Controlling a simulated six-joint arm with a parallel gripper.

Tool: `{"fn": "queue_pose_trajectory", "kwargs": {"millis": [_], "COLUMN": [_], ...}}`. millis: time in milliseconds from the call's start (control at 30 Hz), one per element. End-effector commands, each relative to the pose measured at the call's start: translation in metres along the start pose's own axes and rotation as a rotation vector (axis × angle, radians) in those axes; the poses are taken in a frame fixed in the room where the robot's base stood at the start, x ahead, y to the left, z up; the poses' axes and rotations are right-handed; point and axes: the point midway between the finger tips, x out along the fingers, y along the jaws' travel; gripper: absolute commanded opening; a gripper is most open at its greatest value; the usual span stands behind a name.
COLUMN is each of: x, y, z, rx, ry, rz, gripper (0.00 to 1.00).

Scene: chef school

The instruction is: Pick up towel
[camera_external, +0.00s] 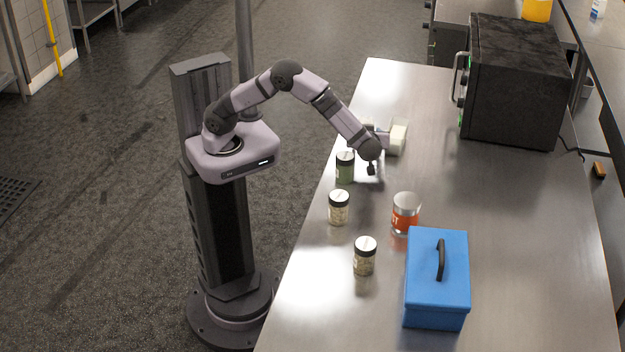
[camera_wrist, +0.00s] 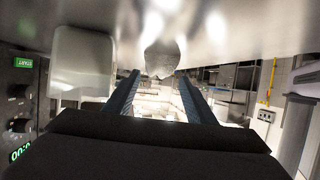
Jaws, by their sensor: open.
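No thing is clearly recognisable as a towel. A pale greyish rounded lump (camera_wrist: 160,60) shows between the finger ends in the wrist view; I cannot tell whether it is the towel. My gripper (camera_wrist: 157,77) is open, with its two dark blue fingers apart and the lump not visibly gripped.
A green jar (camera_external: 345,168) stands close to my wrist. Two jars (camera_external: 339,208) (camera_external: 364,257), an orange-labelled jar (camera_external: 405,214) and a blue box (camera_external: 437,280) stand nearer. A black microwave (camera_external: 515,85) is at the back right. The steel table (camera_external: 520,220) is clear at right.

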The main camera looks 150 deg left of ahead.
Motion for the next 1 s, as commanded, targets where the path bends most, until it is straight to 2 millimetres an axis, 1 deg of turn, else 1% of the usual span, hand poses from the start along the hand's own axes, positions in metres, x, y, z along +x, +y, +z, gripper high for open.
{"fn": "queue_pose_trajectory", "kwargs": {"millis": [33,200,300,567,600,667,700,733,1000], "x": [0.003,0.023,0.030,0.033,0.033,0.033,0.033,0.033,0.032], "y": [-0.001,-0.001,-0.001,0.000,0.000,0.000,0.000,0.000,0.000], "z": [0.006,0.003,0.005,0.006,0.006,0.006,0.006,0.006,0.005], "rx": [0.004,-0.001,-0.002,-0.002,-0.003,-0.003,-0.003,-0.003,-0.004], "ry": [0.002,0.002,0.002,0.002,0.002,0.002,0.002,0.002,0.002], "rz": [-0.001,-0.003,-0.002,0.000,0.000,0.000,0.000,0.000,0.000], "gripper": [0.50,0.50,0.50,0.50,0.48,0.33,0.24,0.22,0.22]}}
